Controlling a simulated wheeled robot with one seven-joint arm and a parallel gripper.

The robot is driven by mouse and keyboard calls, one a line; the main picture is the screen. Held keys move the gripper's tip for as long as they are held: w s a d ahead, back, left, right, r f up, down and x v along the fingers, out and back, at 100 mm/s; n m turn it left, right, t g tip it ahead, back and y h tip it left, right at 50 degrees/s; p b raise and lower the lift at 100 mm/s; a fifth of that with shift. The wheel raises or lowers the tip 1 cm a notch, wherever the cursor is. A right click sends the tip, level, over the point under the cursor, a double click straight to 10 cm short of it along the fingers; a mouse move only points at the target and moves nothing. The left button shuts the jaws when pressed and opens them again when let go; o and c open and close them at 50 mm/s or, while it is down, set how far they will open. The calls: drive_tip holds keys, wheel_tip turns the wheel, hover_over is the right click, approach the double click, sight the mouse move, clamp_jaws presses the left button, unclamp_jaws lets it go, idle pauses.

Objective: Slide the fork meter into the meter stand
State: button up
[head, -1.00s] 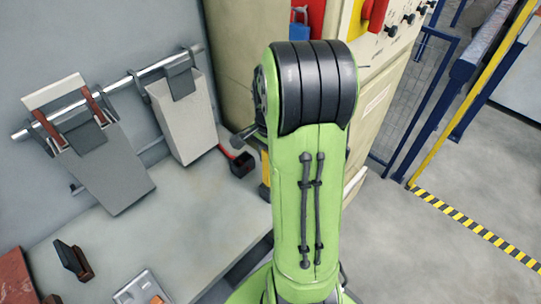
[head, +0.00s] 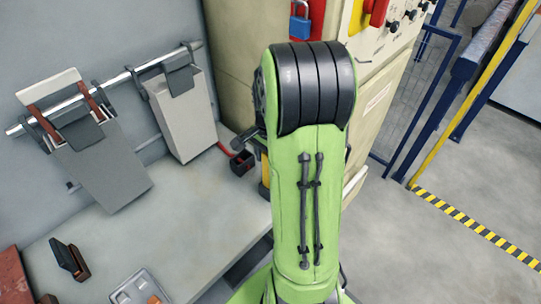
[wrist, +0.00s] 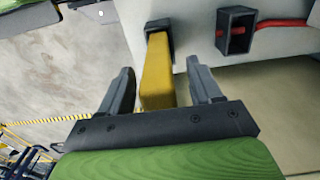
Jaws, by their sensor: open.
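A yellow bar-like body with a dark end, which looks like the fork meter (wrist: 157,75), lies between my fingers in the wrist view. My gripper (wrist: 160,90) is open around it, with a gap on each side. In the head view a bit of the yellow body (head: 265,174) shows beside my arm, which hides most of it and my gripper. A small black open-topped box with a red strip (head: 242,163) sits on the bench just left of it; it also shows in the wrist view (wrist: 236,32). I cannot tell for sure whether this box is the meter stand.
Grey panels (head: 185,115) hang from a metal rail (head: 130,75) behind the bench (head: 170,225). A dark block (head: 70,258) and a grey tray (head: 140,288) are at front left. A beige cabinet (head: 240,60) with a blue padlock stands behind. The middle bench is clear.

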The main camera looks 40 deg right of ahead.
wheel_tip(320, 180, up, 16)
drive_tip(key=p, duration=0.3)
drive_tip(key=shift+f, duration=0.15)
drive_tip(key=s+a+n+t, duration=0.2)
drive_tip(key=s+a+n, duration=0.3)
drive_tip(key=a+n, duration=0.3)
drive_tip(key=s+a+n+t, duration=0.3)
drive_tip(key=s+a+n, duration=0.3)
drive_tip(key=a+n, duration=0.3)
drive_tip(key=a, duration=0.3)
drive_tip(key=shift+r+n+t, duration=0.3)
drive_tip(key=shift+r, duration=0.05)
idle(0.4)
